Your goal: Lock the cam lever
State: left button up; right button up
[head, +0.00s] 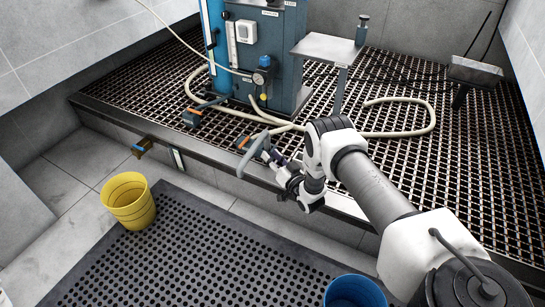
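My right arm reaches in from the lower right, and its gripper (262,153) is low over the front edge of the grating. It is small and partly overlapped by its own wrist, so I cannot tell whether it is open or shut. A pale grey bar-like piece (251,156) shows at its tip. Just beyond it, on the grating, is a small fitting with an orange part (243,142), close to the beige hose (270,127). A second dark fitting with an orange part (192,117) lies further left. I cannot tell which part is the cam lever. My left gripper is out of view.
A blue-grey machine (262,45) with a gauge stands on the raised grating (470,190), beside a small grey stand (326,47). The hose loops to the right. A yellow bucket (129,204) and a blue bucket (354,292) stand on the lower floor by a black perforated mat (200,255).

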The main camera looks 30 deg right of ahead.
jog(key=shift+s, duration=0.1)
jog(key=shift+s, duration=0.35)
jog(key=s, duration=1.1)
jog(key=shift+d+f, duration=0.2)
